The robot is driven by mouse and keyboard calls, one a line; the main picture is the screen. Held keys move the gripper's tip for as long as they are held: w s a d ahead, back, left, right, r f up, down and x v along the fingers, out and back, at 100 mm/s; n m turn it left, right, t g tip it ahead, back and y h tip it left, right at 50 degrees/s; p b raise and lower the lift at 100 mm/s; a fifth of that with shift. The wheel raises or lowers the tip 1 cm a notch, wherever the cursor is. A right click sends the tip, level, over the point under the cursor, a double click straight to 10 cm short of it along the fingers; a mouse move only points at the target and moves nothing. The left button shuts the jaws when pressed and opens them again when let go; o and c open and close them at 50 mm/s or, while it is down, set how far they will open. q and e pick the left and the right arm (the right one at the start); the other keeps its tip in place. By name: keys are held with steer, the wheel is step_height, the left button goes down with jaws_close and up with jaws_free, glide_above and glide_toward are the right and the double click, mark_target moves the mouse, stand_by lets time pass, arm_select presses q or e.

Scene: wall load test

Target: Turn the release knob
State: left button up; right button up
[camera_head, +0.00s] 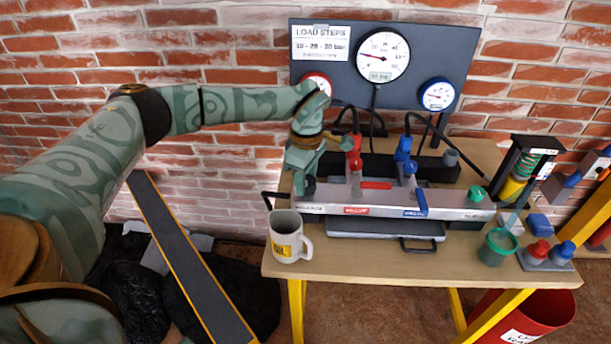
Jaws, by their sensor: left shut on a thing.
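My left gripper (303,176) is over the left end of the grey manifold bar (388,205) on the wooden bench, pointing down. Its fingers are shut on a small dark knob (309,188), apparently the release knob, just above a small label at the bar's left end. The gripper hides much of the knob, so its turn cannot be read. My right gripper is not in view.
A white mug (288,238) stands close in front of the gripper. Red (354,162) and blue (403,160) hose fittings rise to the right. The gauge panel (420,72) stands behind. A green cup (497,247) and a spring unit (520,172) are at right.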

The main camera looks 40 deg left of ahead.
arm_select(q)
steer(key=n+p, duration=0.5)
steer(key=shift+r, duration=0.35)
steer(key=n+p, duration=0.2)
steer(key=shift+n+p, duration=0.3)
steer(key=shift+p, duration=0.05)
steer(key=n+p, duration=0.3)
steer(key=n, duration=0.2)
steer(key=shift+f+p, duration=0.1)
steer(key=shift+p, duration=0.25)
steer(key=shift+f+n+p, duration=0.15)
steer(key=shift+n+p, duration=1)
steer(key=shift+n, duration=1.15)
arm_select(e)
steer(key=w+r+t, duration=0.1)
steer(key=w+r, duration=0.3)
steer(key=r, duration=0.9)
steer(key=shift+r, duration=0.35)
arm_select(q)
steer(key=o, duration=1)
step_height(320, 180, up, 16)
steer(key=p, duration=0.3)
steer(key=shift+a+p, duration=0.15)
steer(key=shift+p, duration=0.25)
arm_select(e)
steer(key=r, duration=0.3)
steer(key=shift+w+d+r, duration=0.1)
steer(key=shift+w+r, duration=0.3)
